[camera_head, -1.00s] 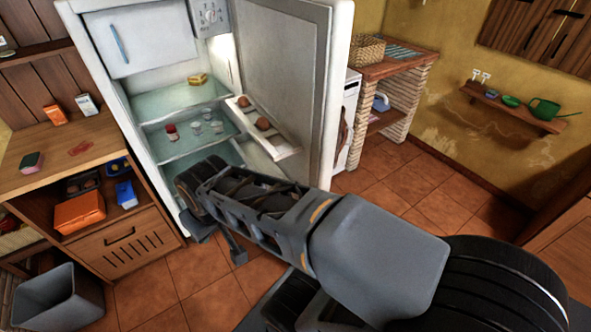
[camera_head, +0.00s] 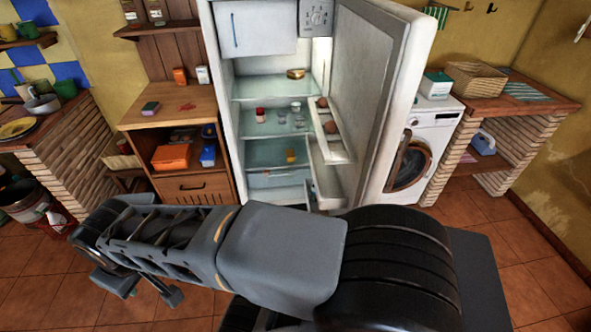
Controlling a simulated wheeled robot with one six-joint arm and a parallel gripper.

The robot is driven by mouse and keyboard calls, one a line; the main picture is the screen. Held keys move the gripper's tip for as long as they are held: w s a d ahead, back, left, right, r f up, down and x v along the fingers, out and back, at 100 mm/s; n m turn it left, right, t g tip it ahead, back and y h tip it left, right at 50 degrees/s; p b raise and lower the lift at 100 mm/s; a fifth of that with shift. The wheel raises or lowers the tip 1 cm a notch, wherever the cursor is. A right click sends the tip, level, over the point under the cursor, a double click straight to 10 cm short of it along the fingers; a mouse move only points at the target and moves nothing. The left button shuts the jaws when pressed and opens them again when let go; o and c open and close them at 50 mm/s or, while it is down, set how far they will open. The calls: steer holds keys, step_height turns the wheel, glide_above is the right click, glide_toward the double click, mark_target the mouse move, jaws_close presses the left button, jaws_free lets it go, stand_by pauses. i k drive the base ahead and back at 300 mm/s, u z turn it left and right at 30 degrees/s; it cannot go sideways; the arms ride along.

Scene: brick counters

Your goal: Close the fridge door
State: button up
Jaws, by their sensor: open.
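The white fridge (camera_head: 222,110) stands at the back centre with its inside showing. Its door (camera_head: 365,85) is wide open, swung out to the right, with its inner face and door shelves visible. My arm stretches leftward across the front of the view. My gripper (camera_head: 145,289) is at its left end, low over the floor, partly hidden by the arm. Its fingers look apart and empty. It is left of and nearer than the fridge, clear of the door. The arm hides the lower edge of the fridge and door.
A wooden cabinet (camera_head: 165,107) stands left of the fridge, and a brick counter (camera_head: 75,135) further left. A washing machine (camera_head: 437,125) and a brick shelf unit (camera_head: 530,108) stand right of the door. Tiled floor (camera_head: 480,215) is open at right. Small items sit inside the fridge.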

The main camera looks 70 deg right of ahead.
mark_target(382, 48)
steer(key=u, duration=1.15)
steer(key=k, duration=2.2)
steer(key=z, duration=4.05)
steer(key=k, duration=0.8)
steer(key=u, duration=1.7)
steer(key=i, duration=0.15)
steer(key=u, duration=0.05)
